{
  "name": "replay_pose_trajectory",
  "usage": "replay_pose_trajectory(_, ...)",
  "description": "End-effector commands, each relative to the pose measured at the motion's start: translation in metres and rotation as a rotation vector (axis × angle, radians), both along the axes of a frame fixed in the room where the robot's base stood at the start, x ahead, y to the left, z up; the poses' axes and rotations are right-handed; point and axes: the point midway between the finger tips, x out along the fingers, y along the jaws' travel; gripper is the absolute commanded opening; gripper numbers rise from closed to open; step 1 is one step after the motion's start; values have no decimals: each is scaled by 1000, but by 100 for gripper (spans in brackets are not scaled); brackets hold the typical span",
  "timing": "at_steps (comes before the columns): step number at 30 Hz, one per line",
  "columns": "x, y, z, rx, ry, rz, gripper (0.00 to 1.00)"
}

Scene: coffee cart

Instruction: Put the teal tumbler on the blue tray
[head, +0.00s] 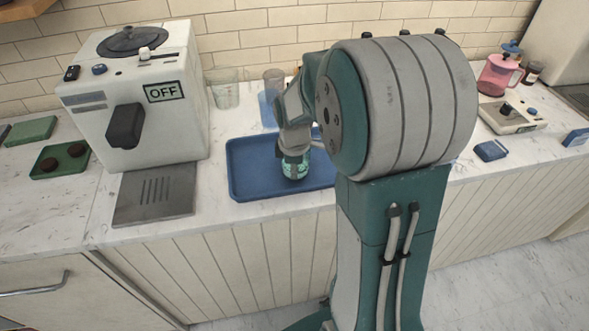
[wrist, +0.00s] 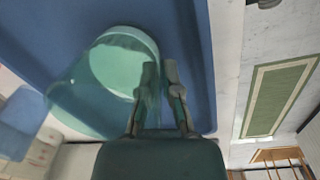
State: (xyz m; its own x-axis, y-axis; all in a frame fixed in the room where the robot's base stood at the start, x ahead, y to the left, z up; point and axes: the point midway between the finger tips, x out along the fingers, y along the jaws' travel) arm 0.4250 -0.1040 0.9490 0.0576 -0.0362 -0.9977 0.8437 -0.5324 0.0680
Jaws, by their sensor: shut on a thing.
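The translucent teal tumbler (head: 294,168) is in my gripper (head: 295,151), over the right-middle part of the blue tray (head: 262,190). In the wrist view the tumbler (wrist: 88,98) shows large and tilted to the picture, and my two fingers (wrist: 161,72) are close together at its wall. The tray (wrist: 55,30) lies behind it there. I cannot tell whether the tumbler's base touches the tray. My arm hides the tray's right part in the head view.
A coffee machine (head: 140,95) marked OFF stands left of the tray. A clear glass (head: 224,90) and a greyish cup (head: 274,83) stand behind it. A pink pitcher (head: 498,75), a scale (head: 512,115) and a small blue box (head: 491,150) are at the right.

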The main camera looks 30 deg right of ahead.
Motion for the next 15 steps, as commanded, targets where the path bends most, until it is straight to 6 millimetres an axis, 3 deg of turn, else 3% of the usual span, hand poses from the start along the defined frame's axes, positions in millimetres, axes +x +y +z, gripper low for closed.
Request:
replay_pose_trajectory(3,0,0,-1,-1,-1,0,0)
replay_pose_trajectory(6,0,0,-1,0,0,0,43)
replay_pose_trajectory(15,0,0,-1,0,0,0,43)
